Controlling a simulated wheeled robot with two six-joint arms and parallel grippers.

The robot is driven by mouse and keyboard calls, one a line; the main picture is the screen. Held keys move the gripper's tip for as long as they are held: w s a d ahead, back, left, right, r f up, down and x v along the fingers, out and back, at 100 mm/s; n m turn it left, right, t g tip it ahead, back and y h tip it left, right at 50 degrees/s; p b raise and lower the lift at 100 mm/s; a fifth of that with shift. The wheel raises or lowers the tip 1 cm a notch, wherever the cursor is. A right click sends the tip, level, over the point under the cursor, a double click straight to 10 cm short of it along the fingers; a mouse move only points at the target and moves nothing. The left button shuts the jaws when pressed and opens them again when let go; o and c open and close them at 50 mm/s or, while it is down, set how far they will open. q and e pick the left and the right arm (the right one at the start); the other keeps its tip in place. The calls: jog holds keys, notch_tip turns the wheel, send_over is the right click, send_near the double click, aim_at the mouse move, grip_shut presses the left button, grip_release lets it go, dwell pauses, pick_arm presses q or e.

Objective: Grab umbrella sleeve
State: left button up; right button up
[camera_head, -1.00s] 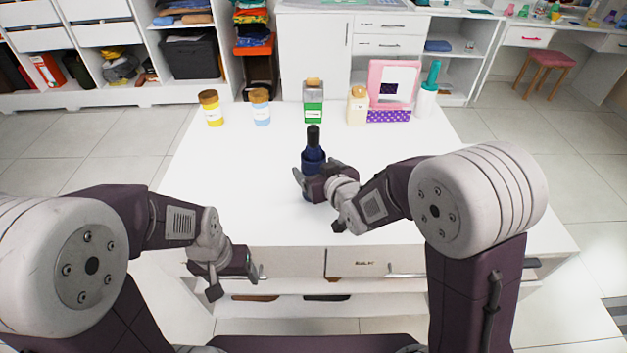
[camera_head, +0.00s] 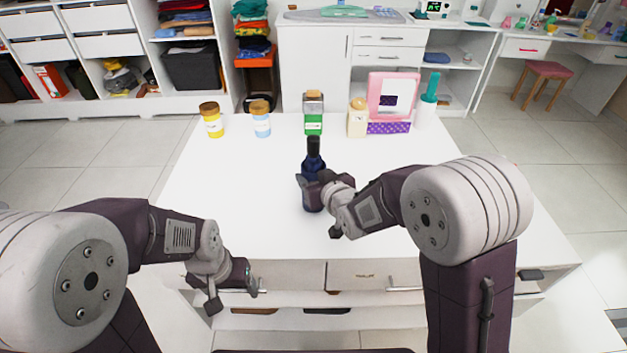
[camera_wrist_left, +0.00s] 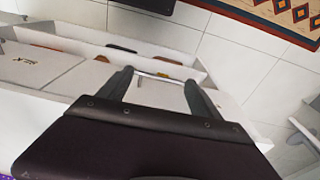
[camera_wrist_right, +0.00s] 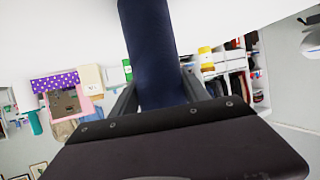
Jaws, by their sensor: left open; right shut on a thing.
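The umbrella sleeve is a dark blue cylinder with a black top (camera_head: 313,160), upright at the middle of the white table. My right gripper (camera_head: 312,190) is shut around its lower part. In the right wrist view the blue sleeve (camera_wrist_right: 152,50) sits between the two fingers. Whether its base touches the table is hard to tell. My left gripper (camera_head: 235,288) is open and empty at the table's front left edge, by the drawers.
The white table (camera_head: 230,190) is clear around the sleeve. Along its back edge stand a yellow jar (camera_head: 212,122), a blue jar (camera_head: 261,122), a green-labelled jar (camera_head: 313,118), a cream bottle (camera_head: 358,118), a pink-framed mirror (camera_head: 373,98) and a teal-topped bottle (camera_head: 428,105).

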aim_at(317, 167)
notch_tip(317, 167, up, 4)
jog(key=shift+d+f+p, duration=0.1)
jog(key=shift+p, duration=0.4)
jog(key=s+d+r+p, duration=0.4)
jog(key=s+d+r, duration=0.2)
jog(key=d, duration=0.3)
jog(key=shift+d+r, duration=0.3)
jog(key=shift+d, duration=0.1)
